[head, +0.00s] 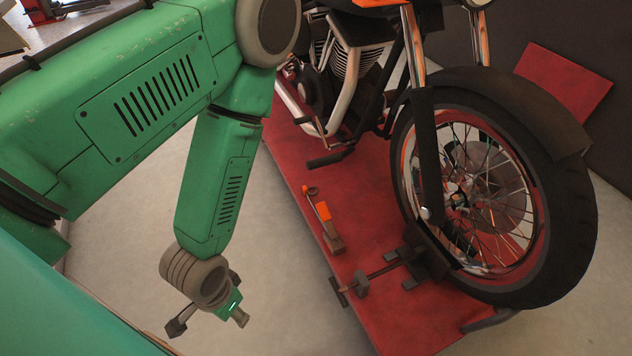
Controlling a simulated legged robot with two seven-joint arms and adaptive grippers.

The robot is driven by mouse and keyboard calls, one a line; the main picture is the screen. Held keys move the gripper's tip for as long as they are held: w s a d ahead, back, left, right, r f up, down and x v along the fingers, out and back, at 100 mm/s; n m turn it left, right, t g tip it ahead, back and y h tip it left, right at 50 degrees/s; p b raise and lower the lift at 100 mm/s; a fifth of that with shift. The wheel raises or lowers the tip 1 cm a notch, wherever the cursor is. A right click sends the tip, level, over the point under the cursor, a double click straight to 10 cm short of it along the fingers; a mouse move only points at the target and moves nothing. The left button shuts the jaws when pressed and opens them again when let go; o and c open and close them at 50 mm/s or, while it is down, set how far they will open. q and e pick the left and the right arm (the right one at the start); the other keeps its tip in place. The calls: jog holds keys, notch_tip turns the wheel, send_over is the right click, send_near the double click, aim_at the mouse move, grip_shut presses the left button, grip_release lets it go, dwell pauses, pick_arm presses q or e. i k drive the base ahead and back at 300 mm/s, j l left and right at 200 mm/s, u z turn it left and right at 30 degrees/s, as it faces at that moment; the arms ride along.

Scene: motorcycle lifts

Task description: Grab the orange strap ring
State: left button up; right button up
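The orange strap (323,210) lies on the red lift platform (376,223), left of the motorcycle's front wheel. Its small ring (310,191) is at the far end, and a dark brown block sits at its near end. My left gripper (206,302) hangs at the end of the green arm, over the grey floor left of the platform. It is apart from the strap and holds nothing that I can see. Its dark fingers look spread to either side, partly hidden by the wrist. My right gripper is not in view.
The motorcycle's front wheel (495,190) stands in a dark wheel clamp (427,252) on the platform. A clamp bar with a T-handle (340,291) reaches toward the platform's left edge. A black foot peg (325,159) juts out beyond the ring. The floor (290,300) left of the platform is clear.

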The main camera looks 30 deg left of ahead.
aim_at(305, 188)
jog(key=j+z, duration=0.15)
jog(key=z, duration=0.35)
jog(key=i+j+z, duration=0.15)
jog(key=j+z, duration=0.2)
jog(key=j, duration=0.7)
jog(key=j+z, duration=0.35)
jog(key=j, duration=2.15)
